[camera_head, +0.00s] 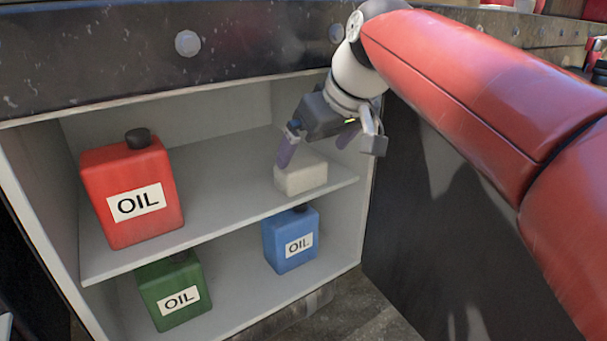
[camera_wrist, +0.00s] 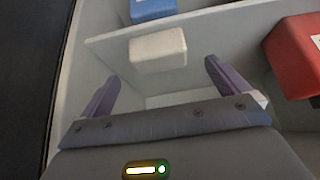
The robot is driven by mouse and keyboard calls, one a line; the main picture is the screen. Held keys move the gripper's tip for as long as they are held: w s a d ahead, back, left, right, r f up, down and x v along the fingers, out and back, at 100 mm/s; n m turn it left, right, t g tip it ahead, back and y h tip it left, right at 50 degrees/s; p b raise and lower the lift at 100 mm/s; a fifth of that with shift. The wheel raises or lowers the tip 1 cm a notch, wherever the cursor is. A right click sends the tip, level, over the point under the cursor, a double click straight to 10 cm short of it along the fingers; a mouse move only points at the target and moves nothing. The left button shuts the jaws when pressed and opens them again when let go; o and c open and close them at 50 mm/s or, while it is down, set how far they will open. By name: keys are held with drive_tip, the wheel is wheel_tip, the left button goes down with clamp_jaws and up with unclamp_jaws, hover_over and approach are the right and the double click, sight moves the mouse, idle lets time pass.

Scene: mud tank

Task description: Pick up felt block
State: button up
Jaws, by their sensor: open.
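The felt block (camera_head: 300,177) is a small whitish block on the upper shelf, near its right end. My gripper (camera_head: 316,148) is just above and behind it in the head view, with its purple fingers apart and part of the block's top hidden. In the wrist view the block (camera_wrist: 158,50) lies beyond the fingertips, roughly between their lines. My gripper (camera_wrist: 162,78) is open there, with nothing between the fingers.
A red oil can (camera_head: 122,225) stands on the upper shelf (camera_head: 215,225) at the left. A green oil can (camera_head: 160,310) and a blue oil can (camera_head: 280,256) stand on the lower shelf. The cabinet's right wall and dark top edge (camera_head: 120,60) are close to my arm.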

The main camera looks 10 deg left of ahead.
sight(305, 165)
drive_tip(key=shift+w+a+f, duration=0.2)
drive_tip(key=shift+w+f, duration=0.3)
drive_tip(key=shift+f, duration=0.3)
drive_tip(key=x, duration=0.5)
drive_tip(key=shift+w+a+f+b, duration=0.1)
drive_tip(key=shift+a+b, duration=0.2)
drive_tip(key=shift+b, duration=0.1)
drive_tip(key=c, duration=0.9)
